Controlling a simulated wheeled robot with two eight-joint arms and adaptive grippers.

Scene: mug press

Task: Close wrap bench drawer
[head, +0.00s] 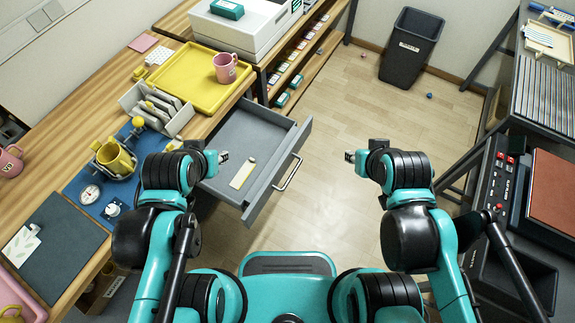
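The grey drawer (240,133) under the wooden bench (97,112) stands pulled out. Its front panel faces right and carries a metal bar handle (290,172). A flat cream strip with a small yellow end (243,174) lies inside the drawer. My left gripper (224,157) is above the near left part of the drawer, left of the handle and apart from it. My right gripper (349,156) is over open floor, to the right of the handle and not touching it. Both gripper tips are small here, and I cannot tell whether they are open or shut.
On the bench are a yellow tray (185,75) with a pink mug (225,67), a rack (157,107) and a yellow mug in a press (115,158). A black bin (411,45) stands at the back wall. A control panel (497,180) is at right. The middle floor is clear.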

